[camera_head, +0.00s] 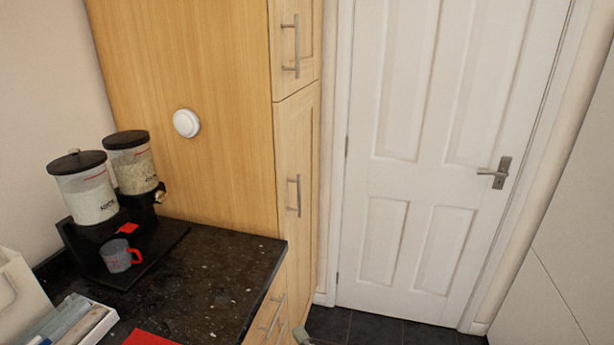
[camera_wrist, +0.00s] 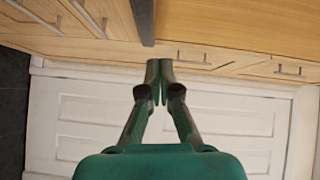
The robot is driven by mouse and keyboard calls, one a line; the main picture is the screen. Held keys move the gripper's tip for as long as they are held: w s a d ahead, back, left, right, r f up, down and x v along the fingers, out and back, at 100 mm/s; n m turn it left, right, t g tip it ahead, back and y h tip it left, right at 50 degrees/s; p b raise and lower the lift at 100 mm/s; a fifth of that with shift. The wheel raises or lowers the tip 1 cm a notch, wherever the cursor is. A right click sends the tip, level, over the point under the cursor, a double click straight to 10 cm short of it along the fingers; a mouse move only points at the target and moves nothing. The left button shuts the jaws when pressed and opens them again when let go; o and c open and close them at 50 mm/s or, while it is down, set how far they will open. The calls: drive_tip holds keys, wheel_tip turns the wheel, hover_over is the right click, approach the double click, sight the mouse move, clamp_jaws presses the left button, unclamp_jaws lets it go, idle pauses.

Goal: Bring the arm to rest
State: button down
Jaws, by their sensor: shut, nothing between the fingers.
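My gripper (camera_wrist: 159,84) shows in the wrist view, green and dark, with its two fingertips together and nothing between them. It is in the air in front of the white door (camera_wrist: 85,115) and the wooden cabinet fronts (camera_wrist: 215,57), and it appears to touch nothing. In the head view the fingers are not seen; only a small greenish-grey piece, which may be part of my arm, shows at the bottom edge.
A dark speckled counter (camera_head: 215,265) holds two dispensers (camera_head: 95,195) and a grey cup with a red handle (camera_head: 118,256). A red item (camera_head: 150,338) lies near its front. A tall wooden cabinet (camera_head: 220,150) stands behind. Dark floor is clear before the white door (camera_head: 415,200).

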drive_tip(key=s+d+f+n+h, duration=0.25)
drive_tip(key=s+d+f, duration=0.35)
drive_tip(key=s, duration=0.4)
drive_tip(key=s+d+f+n+h, duration=0.2)
drive_tip(key=s+d+f+h, duration=0.15)
drive_tip(key=s+d, duration=0.6)
drive_tip(key=s+d+r+n+h, duration=0.1)
drive_tip(key=s+d+r+n, duration=0.1)
drive_tip(key=s, duration=0.9)
drive_tip(key=s+d+r+n+h, duration=0.1)
drive_tip(key=s+d+r+n, duration=0.1)
drive_tip(key=s, duration=0.8)
drive_tip(key=shift+s+r+n+g+h, duration=0.35)
drive_tip(key=shift+r+n, duration=0.15)
drive_tip(key=shift+n, duration=0.65)
